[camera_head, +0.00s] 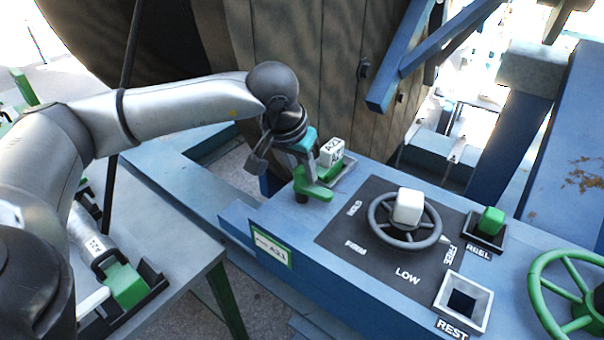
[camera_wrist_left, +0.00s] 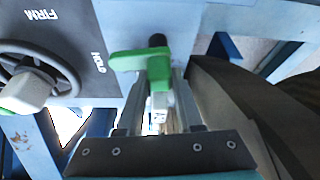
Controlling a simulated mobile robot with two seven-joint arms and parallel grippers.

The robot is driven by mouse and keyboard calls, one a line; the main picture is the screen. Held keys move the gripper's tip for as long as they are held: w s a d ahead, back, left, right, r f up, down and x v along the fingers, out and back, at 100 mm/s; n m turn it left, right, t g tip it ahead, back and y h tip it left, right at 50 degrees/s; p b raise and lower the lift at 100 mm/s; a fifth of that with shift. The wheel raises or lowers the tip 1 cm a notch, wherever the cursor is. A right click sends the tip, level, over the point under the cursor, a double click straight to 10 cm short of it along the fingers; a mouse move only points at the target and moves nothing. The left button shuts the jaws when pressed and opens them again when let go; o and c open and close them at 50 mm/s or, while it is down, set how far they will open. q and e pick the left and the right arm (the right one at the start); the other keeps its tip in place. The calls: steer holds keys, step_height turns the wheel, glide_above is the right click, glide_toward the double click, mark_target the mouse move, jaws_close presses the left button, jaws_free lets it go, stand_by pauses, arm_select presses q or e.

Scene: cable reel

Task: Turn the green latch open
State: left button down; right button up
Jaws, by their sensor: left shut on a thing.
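The green latch (camera_head: 313,188) sits at the back left corner of the blue console, beside a white block marked A21 (camera_head: 331,152). My left gripper (camera_head: 306,168) reaches down onto the latch from above and is shut on it. In the left wrist view the green latch (camera_wrist_left: 140,61) has its arm pointing left, with its stem between my two fingers (camera_wrist_left: 158,80). A dark round post end (camera_wrist_left: 157,40) shows just beyond it. The gripper hides part of the latch in the head view. My right gripper is not in view.
A grey handwheel with a white knob (camera_head: 408,206) stands on the dark panel. To its right are a green block (camera_head: 490,221), an empty square REST socket (camera_head: 462,303) and a green wheel (camera_head: 565,298). The large wooden reel (camera_head: 300,50) rises close behind the latch.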

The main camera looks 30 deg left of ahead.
arm_select(q)
steer(key=shift+m, duration=0.6)
steer(key=shift+m+h+b, duration=0.3)
steer(key=shift+b, duration=0.05)
steer(key=c, duration=0.6)
jaws_free()
steer(key=shift+o, duration=0.2)
steer(key=shift+r, duration=0.1)
steer(key=v, duration=1.5)
